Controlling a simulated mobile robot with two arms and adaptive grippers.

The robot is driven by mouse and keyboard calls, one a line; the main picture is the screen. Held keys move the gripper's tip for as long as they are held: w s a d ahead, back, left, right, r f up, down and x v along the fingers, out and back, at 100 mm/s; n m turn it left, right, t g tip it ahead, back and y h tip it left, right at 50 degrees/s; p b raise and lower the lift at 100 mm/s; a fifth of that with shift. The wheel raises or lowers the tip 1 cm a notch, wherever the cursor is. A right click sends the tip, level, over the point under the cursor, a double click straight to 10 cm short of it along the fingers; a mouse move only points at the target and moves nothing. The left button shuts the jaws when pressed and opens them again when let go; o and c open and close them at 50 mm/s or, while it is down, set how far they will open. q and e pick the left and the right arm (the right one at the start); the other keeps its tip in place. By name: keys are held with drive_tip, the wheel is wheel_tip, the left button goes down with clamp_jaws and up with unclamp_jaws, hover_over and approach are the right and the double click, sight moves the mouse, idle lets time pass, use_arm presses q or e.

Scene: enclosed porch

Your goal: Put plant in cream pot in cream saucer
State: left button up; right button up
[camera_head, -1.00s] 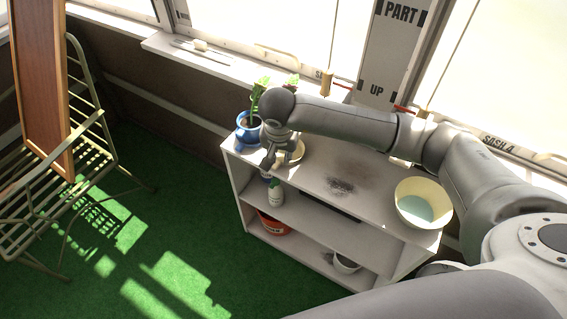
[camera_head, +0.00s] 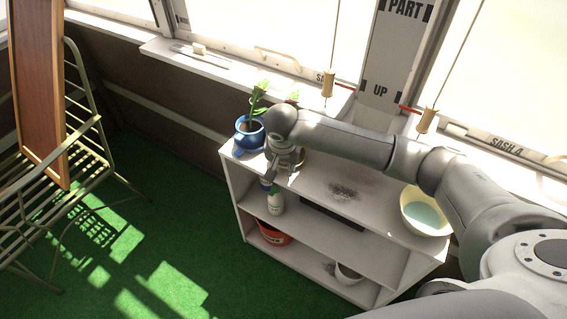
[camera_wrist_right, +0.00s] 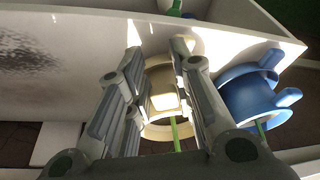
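The cream pot (camera_wrist_right: 163,92) stands on the top board near its left end, with a green stem (camera_wrist_right: 175,135) rising from it. In the head view it is mostly hidden behind my right gripper (camera_head: 278,172). In the right wrist view my right gripper (camera_wrist_right: 160,85) is open, with a finger on each side of the pot; I cannot tell whether they touch it. I cannot make out a separate cream saucer for certain. A wide cream bowl (camera_head: 409,196) with a pale blue-green inside stands at the right end of the board. My left gripper is not in view.
A blue pot (camera_head: 241,136) with a plant stands close beside the cream pot; it also shows in the right wrist view (camera_wrist_right: 246,97). A white bottle (camera_head: 276,204) and red container (camera_head: 272,234) sit below.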

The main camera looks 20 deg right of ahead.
drive_tip(key=o, duration=0.3)
drive_tip(key=shift+r, duration=0.6)
drive_tip(key=v, duration=1.1)
drive_tip(key=shift+b, duration=0.4)
drive_tip(key=shift+s, duration=0.15)
